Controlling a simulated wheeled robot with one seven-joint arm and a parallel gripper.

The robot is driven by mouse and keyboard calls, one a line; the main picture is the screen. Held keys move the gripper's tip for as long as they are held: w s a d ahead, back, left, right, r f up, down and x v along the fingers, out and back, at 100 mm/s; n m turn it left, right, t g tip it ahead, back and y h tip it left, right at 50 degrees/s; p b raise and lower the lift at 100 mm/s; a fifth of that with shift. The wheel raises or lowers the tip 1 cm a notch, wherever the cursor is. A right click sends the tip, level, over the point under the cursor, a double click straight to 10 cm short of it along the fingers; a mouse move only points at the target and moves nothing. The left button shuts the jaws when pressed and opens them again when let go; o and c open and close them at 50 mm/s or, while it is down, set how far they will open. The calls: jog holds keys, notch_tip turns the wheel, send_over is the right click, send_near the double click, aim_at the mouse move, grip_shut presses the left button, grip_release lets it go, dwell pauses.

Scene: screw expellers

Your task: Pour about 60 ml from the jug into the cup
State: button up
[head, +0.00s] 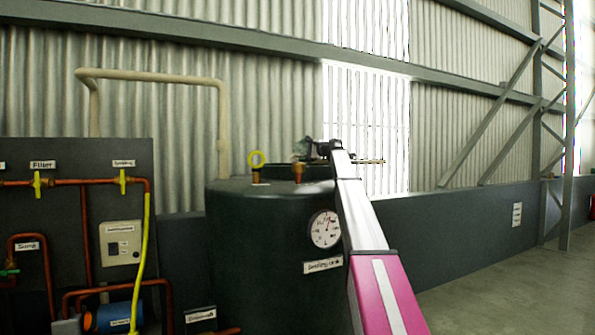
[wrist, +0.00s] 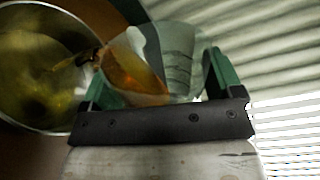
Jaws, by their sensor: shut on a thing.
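My gripper (wrist: 158,72) is shut on a clear jug (wrist: 178,42), with a green finger on each side of it. The jug is tilted toward the left, and amber liquid (wrist: 138,72) lies against its lower side. A round cup (wrist: 28,110) with a shiny metal rim is at the left, beside the jug's mouth; its inside looks yellow-brown. A dark amber streak (wrist: 75,62) runs from the jug's mouth across the cup's opening. The liquid level in the cup is unclear. In the head view my gripper (head: 312,150) is above the tank; the cup cannot be made out there.
A dark round tank (head: 265,255) with a dial gauge (head: 324,229) stands below my arm. A pipe panel (head: 110,200) is at the left. Open floor (head: 490,275) lies at the right.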

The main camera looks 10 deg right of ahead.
jog(key=shift+a+r+p, duration=0.1)
jog(key=shift+p, duration=0.2)
dwell(0.6)
jog(key=shift+w+d+r+m, duration=0.3)
jog(key=shift+r+m, duration=0.1)
jog(key=shift+m, duration=0.5)
jog(key=shift+f+m, duration=0.35)
jog(key=shift+m, duration=0.25)
jog(key=shift+w+d+r+m+y, duration=0.15)
jog(key=shift+r+m+y, duration=0.15)
jog(key=shift+r+m, duration=0.5)
jog(key=shift+f+m, duration=0.25)
jog(key=shift+m, duration=0.15)
jog(key=shift+d+b, duration=0.1)
jog(key=shift+b, duration=0.2)
